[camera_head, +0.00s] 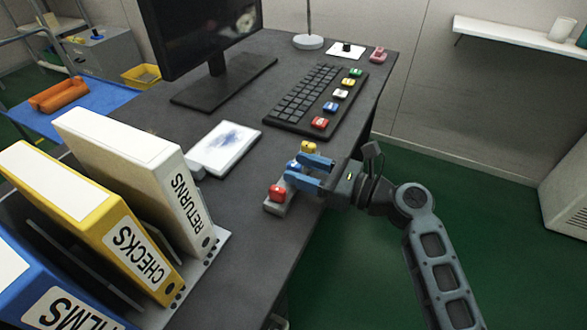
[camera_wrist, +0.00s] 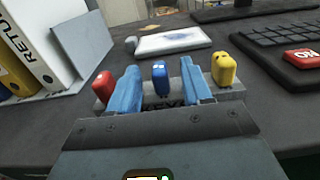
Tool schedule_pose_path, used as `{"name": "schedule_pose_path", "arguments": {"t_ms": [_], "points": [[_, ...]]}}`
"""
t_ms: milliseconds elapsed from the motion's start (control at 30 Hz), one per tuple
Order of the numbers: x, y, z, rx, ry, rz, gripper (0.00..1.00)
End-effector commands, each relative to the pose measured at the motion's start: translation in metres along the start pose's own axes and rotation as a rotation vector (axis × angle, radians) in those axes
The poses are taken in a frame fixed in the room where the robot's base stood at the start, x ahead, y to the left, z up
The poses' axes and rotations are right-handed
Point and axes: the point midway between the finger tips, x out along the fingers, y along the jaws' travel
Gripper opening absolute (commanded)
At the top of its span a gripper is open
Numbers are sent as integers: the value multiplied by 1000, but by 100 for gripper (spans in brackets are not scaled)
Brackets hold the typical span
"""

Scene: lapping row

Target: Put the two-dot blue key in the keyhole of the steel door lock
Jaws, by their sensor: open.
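A blue key (camera_wrist: 161,80) stands upright in a grey key rack (camera_head: 277,208), between a red key (camera_wrist: 102,88) and a yellow key (camera_wrist: 224,69). Small pale marks show on the blue key's top; I cannot count them surely. My gripper (camera_head: 297,169) is open at the rack, its blue fingers pointing left in the head view. In the wrist view its fingers (camera_wrist: 160,92) stand on either side of the blue key, with a gap on each side. The head view shows the red key (camera_head: 277,193) and yellow key (camera_head: 308,147). I cannot make out the steel door lock.
Binders (camera_head: 150,180) stand left of the rack. A white pad (camera_head: 225,148), a keyboard (camera_head: 305,100) with several coloured blocks beside it, and a monitor (camera_head: 205,30) are on the dark desk (camera_head: 245,235). Green floor lies open to the right.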

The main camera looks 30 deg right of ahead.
Motion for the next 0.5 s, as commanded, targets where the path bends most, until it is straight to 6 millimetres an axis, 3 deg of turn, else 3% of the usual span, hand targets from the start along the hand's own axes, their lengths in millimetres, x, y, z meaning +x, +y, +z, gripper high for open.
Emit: {"name": "schedule_pose_path", "arguments": {"t_ms": [233, 500], "points": [[36, 0, 1, -1, -1, 2, 49], [40, 0, 1, 0, 0, 1, 49]]}}
